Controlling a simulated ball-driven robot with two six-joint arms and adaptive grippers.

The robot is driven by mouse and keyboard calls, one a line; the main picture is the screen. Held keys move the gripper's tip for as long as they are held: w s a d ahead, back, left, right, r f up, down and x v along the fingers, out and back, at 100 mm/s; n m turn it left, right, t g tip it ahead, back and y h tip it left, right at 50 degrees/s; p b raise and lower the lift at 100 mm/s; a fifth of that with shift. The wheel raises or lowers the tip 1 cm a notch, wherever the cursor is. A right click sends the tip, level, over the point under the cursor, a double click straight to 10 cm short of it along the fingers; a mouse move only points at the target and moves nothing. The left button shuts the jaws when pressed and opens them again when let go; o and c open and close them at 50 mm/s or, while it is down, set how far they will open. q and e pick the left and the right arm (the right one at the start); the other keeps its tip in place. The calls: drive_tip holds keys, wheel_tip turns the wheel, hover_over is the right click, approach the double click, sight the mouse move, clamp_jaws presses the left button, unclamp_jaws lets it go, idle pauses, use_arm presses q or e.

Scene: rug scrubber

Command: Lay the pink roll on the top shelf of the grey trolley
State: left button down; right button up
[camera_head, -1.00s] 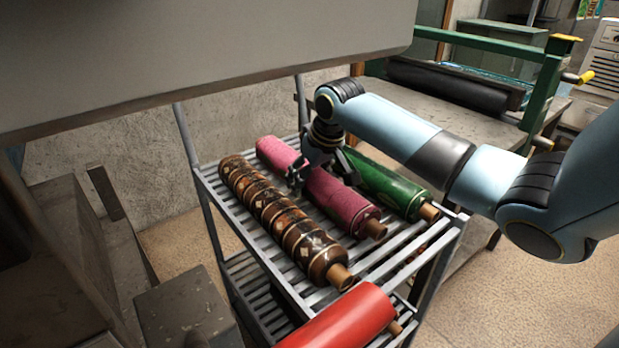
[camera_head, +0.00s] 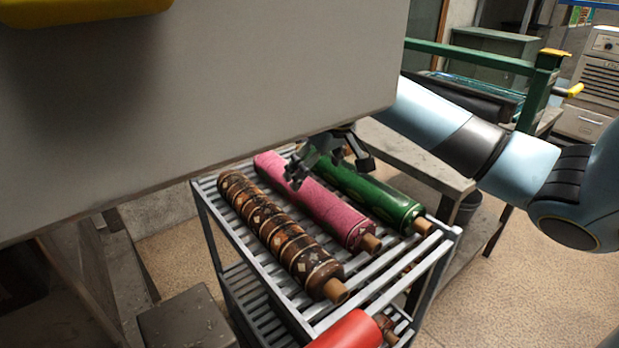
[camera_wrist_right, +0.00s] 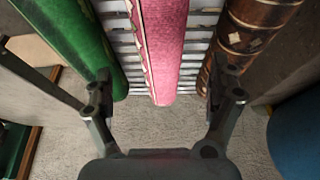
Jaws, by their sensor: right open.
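The pink roll (camera_head: 327,209) lies on the slatted top shelf of the grey trolley (camera_head: 385,274), between a brown patterned roll (camera_head: 277,233) and a green roll (camera_head: 368,192). My right gripper (camera_head: 326,172) is open and empty, above the far end of the pink roll. In the right wrist view the pink roll (camera_wrist_right: 163,45) runs between the two spread fingers, with the green roll (camera_wrist_right: 80,45) on the left and the brown roll (camera_wrist_right: 245,40) on the right. The fingers do not appear to grip it. My left gripper is not in view.
A red roll (camera_head: 350,330) sits at the near side of the trolley, partly cut off. A large pale panel (camera_head: 200,90) hides the upper left. A green-framed bench (camera_head: 480,65) stands behind at right. Floor is clear at lower right.

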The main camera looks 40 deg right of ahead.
drive_tip(key=v, duration=0.3)
drive_tip(key=shift+s+r+p, duration=0.15)
drive_tip(key=shift+r+p, duration=0.1)
drive_tip(key=shift+p, duration=0.05)
idle(0.4)
